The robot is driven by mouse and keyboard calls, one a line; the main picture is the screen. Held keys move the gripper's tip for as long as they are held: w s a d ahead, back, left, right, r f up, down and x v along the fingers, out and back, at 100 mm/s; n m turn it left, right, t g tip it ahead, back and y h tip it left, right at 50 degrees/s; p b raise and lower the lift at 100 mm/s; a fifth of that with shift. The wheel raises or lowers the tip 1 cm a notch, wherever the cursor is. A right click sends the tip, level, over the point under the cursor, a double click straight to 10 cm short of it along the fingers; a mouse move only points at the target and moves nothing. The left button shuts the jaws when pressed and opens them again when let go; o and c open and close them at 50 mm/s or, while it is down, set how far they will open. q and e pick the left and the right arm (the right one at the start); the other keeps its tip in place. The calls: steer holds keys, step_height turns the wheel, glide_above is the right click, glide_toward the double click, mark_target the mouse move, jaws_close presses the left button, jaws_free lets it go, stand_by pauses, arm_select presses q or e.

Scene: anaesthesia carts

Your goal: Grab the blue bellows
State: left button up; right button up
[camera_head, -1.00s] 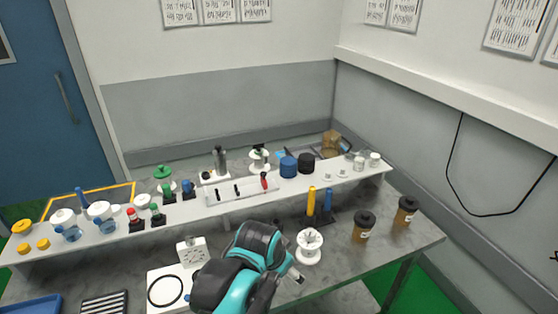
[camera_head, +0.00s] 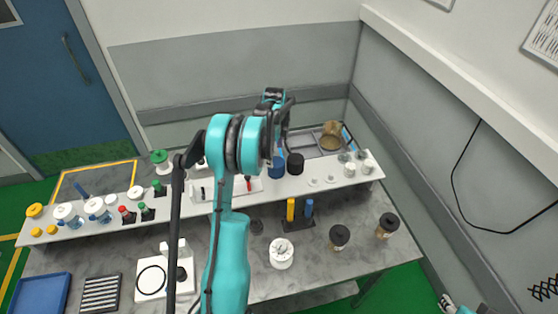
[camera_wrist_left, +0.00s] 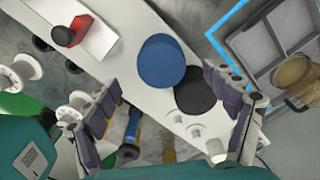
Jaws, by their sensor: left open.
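The blue bellows (camera_head: 277,168), a short blue cylinder, stands on the white raised shelf (camera_head: 340,180), partly hidden behind my left arm and gripper in the head view. The left wrist view shows its round blue top (camera_wrist_left: 161,61) between the spread fingers. My left gripper (camera_head: 279,150) is open and empty above the bellows, its fingers on either side of it in the wrist view. A black cylinder (camera_head: 296,163) stands close at its right; it also shows in the wrist view (camera_wrist_left: 195,92), near the right finger. A small part of my right gripper (camera_head: 447,302) shows at the bottom right.
A grey tray (camera_head: 309,143) with a brown item (camera_head: 331,137) lies behind the shelf. Yellow and blue cylinders in a black stand (camera_head: 298,224), a white spool (camera_head: 282,252) and two dark-lidded jars (camera_head: 339,237) are on the lower table. White cups (camera_head: 368,167) stand at the shelf's right end.

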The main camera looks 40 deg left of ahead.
mark_target(276, 162)
arm_select(q)
step_height(276, 162, down, 2)
steer(key=shift+s+f, duration=0.1)
steer(key=f, duration=0.5)
steer(key=shift+w+f, duration=0.15)
steer(key=shift+w, duration=0.05)
steer(key=shift+d, duration=0.1)
steer(key=c, duration=1.3)
